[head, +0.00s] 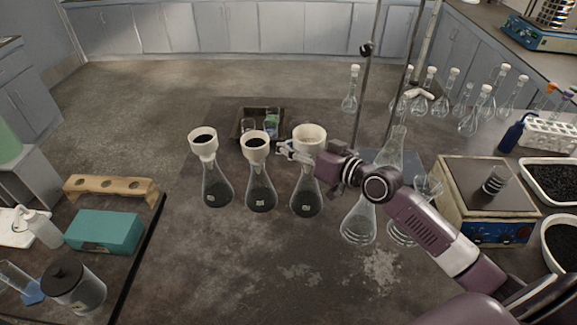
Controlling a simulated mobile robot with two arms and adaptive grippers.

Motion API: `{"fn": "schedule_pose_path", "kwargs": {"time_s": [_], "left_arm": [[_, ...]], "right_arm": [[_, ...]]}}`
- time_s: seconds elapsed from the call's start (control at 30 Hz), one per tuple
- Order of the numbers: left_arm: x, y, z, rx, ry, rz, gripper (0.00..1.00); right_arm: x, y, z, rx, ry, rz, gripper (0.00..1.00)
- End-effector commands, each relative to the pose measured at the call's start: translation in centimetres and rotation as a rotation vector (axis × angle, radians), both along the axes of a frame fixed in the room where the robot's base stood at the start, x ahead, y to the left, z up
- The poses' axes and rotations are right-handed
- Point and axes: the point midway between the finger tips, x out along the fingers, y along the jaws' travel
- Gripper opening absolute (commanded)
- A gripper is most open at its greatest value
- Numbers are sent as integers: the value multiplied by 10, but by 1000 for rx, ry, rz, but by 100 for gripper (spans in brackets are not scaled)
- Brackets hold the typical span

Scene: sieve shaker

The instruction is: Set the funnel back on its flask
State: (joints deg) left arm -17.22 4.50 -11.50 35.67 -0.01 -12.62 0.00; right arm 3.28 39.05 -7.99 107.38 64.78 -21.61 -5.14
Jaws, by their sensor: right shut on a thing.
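Three conical flasks with dark contents stand in a row on the dark table: a left one (216,190), a middle one (260,194) and a right one (306,199). White funnels with dark insides sit on the left flask (203,143) and the middle flask (255,144). My right gripper (287,150) is shut on a third white funnel (309,133), pale inside, upright over the right flask. This funnel looks larger and higher than the others. My gripper and arm partly cover its lower part, so I cannot tell whether it touches the flask. My left gripper is out of view.
A tray (241,134) with small items lies behind the flasks. The front of the table is clear.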

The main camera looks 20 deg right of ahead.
Motion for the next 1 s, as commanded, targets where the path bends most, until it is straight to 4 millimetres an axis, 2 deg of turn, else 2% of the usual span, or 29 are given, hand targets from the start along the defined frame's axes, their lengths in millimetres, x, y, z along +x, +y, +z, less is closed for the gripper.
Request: {"fn": "schedule_pose_path", "kwargs": {"time_s": [0.1,0.3,0.47,0.83,1.0], "left_arm": [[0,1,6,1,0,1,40],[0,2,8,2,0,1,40],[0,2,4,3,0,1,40],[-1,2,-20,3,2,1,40],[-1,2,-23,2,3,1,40]], "right_arm": [[23,-14,13,-2,-4,-22,0],[40,-27,20,-1,-4,-42,0],[43,-30,15,-1,-2,-46,0],[42,-29,-15,0,-3,-47,0],[42,-29,-18,-1,-4,-47,0]]}}
